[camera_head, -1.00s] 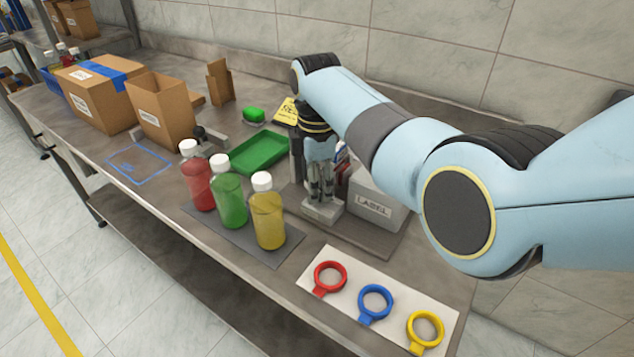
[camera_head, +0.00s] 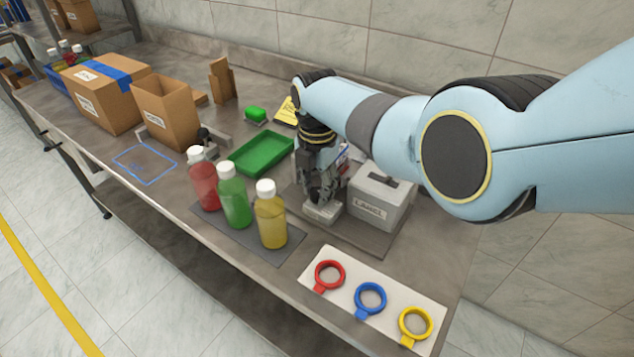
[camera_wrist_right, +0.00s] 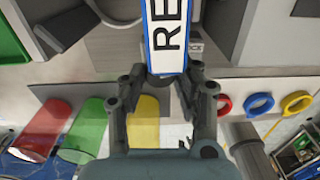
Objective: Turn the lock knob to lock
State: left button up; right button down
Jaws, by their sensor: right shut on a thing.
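My right gripper (camera_head: 318,192) points down at a small pale grey fixture (camera_head: 322,213) beside the grey LABEL box, and its fingers hide most of what they hold. The right wrist view shows the two fingers (camera_wrist_right: 162,85) standing apart, on either side of the end of a white plate (camera_wrist_right: 168,25) with a blue edge and the letters "RE". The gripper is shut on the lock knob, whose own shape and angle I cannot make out. My left gripper is in neither view.
The grey LABEL box (camera_head: 368,212) stands close right of the gripper. Red (camera_head: 203,185), green (camera_head: 234,205) and yellow (camera_head: 271,220) bottles stand on a mat to its left. A green tray (camera_head: 262,152) lies behind them. Coloured rings (camera_head: 371,300) lie on a white board in front.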

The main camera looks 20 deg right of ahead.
aim_at(317, 191)
jog(key=shift+n, duration=0.6)
jog(key=c, duration=1)
grip_release()
notch_tip(317, 191, up, 12)
